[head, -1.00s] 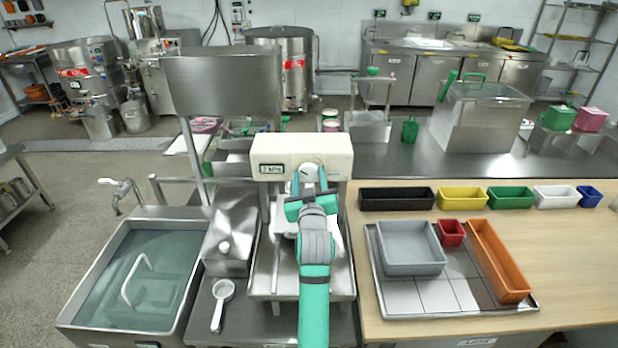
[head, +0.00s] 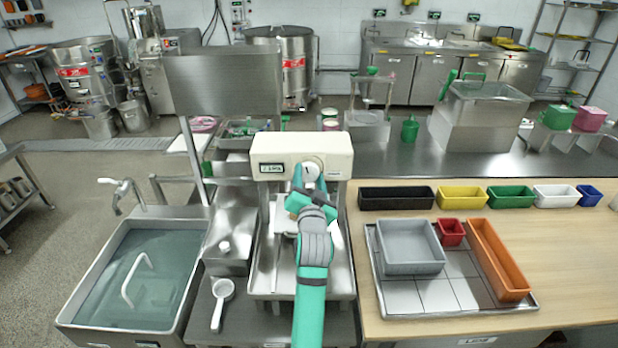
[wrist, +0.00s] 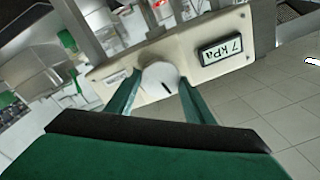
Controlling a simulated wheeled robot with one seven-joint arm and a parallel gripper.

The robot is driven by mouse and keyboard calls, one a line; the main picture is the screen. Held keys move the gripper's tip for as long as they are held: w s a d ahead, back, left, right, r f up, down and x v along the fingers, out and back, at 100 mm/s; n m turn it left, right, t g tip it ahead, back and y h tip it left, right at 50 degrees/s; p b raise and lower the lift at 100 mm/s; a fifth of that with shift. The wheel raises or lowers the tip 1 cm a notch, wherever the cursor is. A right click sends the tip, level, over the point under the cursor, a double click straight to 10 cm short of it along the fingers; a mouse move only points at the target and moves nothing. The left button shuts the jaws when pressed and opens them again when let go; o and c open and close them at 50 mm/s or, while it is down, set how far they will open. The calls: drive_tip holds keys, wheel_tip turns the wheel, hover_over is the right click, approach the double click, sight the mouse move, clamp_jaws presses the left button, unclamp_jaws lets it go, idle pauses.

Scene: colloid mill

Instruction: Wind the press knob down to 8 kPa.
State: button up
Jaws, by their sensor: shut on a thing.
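The press (head: 330,148) is a cream box on a steel stand. Its round white knob (wrist: 160,76) sits on the front face between my green fingers, with a dark mark on it. My gripper (head: 309,180) is shut on the knob and rolled to one side, covering the knob's lower part in the head view. The small display (wrist: 222,50) on the press reads 7 kPa in the wrist view. It is left of the knob in the head view (head: 272,168), where the digit is hard to read.
A steel tray stand (head: 262,284) lies below the press. A water-filled sink (head: 196,240) is at left. A wooden table (head: 400,325) at right holds a tray with grey, red and orange bins, and a row of coloured bins behind. A white scoop (head: 217,317) lies at front.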

drive_tip(key=shift+m, duration=0.6)
drive_tip(key=o, duration=1)
drive_tip(key=shift+o, duration=0.2)
drive_tip(key=s, duration=1.1)
drive_tip(key=shift+f, duration=0.25)
drive_tip(key=shift+d, duration=0.15)
